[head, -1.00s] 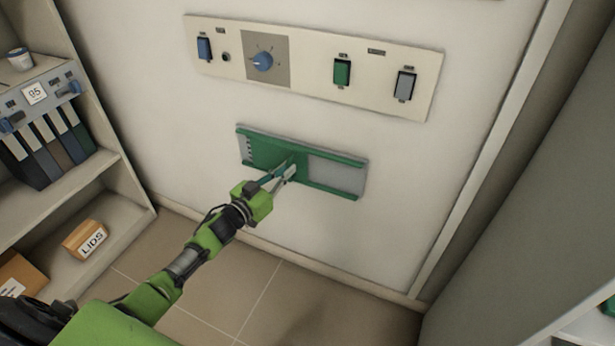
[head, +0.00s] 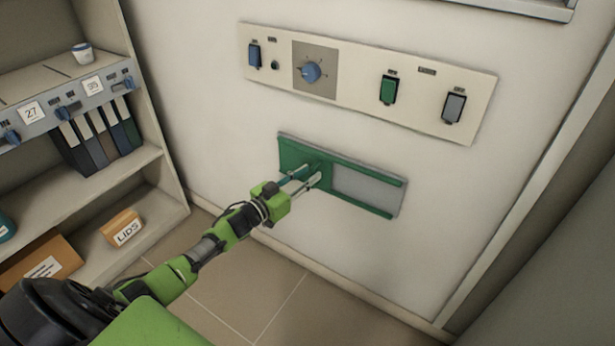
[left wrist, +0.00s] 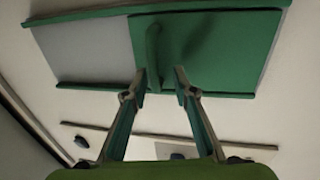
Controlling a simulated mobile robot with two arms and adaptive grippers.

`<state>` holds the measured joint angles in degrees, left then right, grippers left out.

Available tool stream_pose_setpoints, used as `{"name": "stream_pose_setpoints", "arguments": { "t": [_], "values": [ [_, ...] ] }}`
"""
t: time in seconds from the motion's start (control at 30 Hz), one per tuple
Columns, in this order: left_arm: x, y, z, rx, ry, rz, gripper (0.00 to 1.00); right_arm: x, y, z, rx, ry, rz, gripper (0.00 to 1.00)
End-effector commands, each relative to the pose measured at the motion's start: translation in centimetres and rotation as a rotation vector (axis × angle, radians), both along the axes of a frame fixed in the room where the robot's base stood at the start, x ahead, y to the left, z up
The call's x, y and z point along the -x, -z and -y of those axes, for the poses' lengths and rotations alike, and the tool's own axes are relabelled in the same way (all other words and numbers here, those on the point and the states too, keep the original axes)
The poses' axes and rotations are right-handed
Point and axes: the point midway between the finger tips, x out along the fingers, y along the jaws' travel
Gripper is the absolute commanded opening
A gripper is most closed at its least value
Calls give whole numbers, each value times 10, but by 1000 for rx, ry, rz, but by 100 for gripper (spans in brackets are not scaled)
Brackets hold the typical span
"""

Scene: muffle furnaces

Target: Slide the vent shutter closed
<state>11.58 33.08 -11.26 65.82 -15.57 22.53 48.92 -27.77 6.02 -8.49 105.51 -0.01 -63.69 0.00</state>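The vent shutter (head: 295,154) is a flat green panel in green rails low on the wall. It sits at the left end of the rails, with a bare grey plate (head: 365,187) to its right. My left gripper (head: 313,176) is at the shutter's upright handle. The left wrist view shows the panel (left wrist: 225,45) from below, with the handle (left wrist: 152,50) in the gap between the fingertips (left wrist: 161,80). The handle is close to the left-hand finger in that view; contact cannot be told. The fingers are apart. My right gripper is out of view.
A control panel (head: 435,104) with switches and a blue knob (head: 311,72) is above the vent. Shelves on the left hold binders and a LIDS box (head: 122,229). The tiled floor (head: 250,290) below the vent is clear.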

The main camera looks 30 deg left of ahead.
Motion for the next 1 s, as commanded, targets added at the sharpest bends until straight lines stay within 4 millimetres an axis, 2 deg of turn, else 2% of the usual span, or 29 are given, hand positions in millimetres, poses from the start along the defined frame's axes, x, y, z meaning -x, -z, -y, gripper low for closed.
{"name": "stream_pose_setpoints", "arguments": {
  "t": [0.17,0.33,0.7,1.0],
  "values": [
    [1,0,1,0,3,0,26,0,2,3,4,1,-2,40],
    [15,2,-2,0,3,-2,26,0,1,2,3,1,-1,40],
    [80,2,-18,0,2,-4,26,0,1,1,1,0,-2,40],
    [113,1,-27,0,0,-1,26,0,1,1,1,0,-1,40]
  ]
}}
